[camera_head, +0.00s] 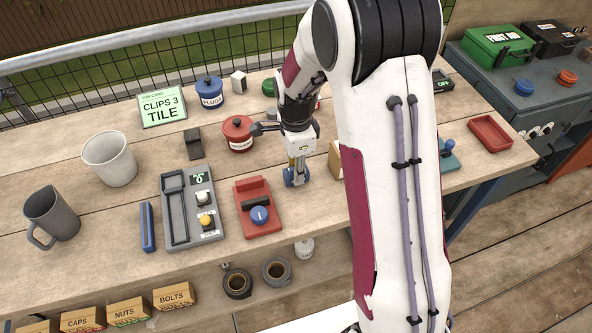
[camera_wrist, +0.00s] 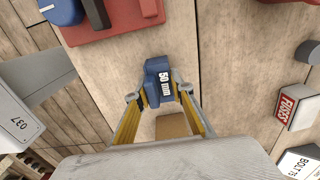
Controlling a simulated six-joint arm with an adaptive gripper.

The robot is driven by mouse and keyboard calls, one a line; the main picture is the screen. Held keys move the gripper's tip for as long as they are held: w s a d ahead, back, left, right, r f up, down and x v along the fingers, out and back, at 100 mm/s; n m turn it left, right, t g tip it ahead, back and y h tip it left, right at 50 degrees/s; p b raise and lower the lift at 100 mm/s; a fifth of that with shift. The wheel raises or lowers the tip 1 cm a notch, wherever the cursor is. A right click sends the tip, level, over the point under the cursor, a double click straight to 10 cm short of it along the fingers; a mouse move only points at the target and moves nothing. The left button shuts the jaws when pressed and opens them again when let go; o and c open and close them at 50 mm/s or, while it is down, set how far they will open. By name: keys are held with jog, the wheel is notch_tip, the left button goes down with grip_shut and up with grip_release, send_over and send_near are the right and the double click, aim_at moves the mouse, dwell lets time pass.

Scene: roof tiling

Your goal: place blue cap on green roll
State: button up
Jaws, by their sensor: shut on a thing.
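My gripper (camera_head: 296,180) points down just above or at the table. It is shut on a small blue piece (camera_head: 290,177), which the wrist view shows as a blue block (camera_wrist: 158,82) marked "50 mm" between the yellow-sided fingers (camera_wrist: 160,95). I cannot tell whether it touches the table or whether it is the blue cap. A green round thing (camera_head: 269,88) stands behind the gripper, partly hidden; I cannot tell whether it is the green roll. A blue round piece (camera_head: 523,88) sits on the grey cabinet at the right.
A red fixture (camera_head: 258,208) stands close left of the gripper. A cardboard box (camera_head: 335,158) is close right, partly behind my arm. A red pot (camera_head: 238,132) and a blue "PLUGS" pot (camera_head: 209,91) stand behind. A grey panel (camera_head: 193,207) lies further left.

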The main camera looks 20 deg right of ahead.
jog(key=shift+f, duration=0.3)
jog(key=shift+f, duration=0.15)
jog(key=o, duration=0.9)
jog(key=shift+s+a+r, duration=0.1)
jog(key=shift+r, duration=1.85)
jog(key=shift+s+a+r, duration=0.1)
jog(key=shift+r, duration=1.8)
jog(key=shift+r, duration=0.1)
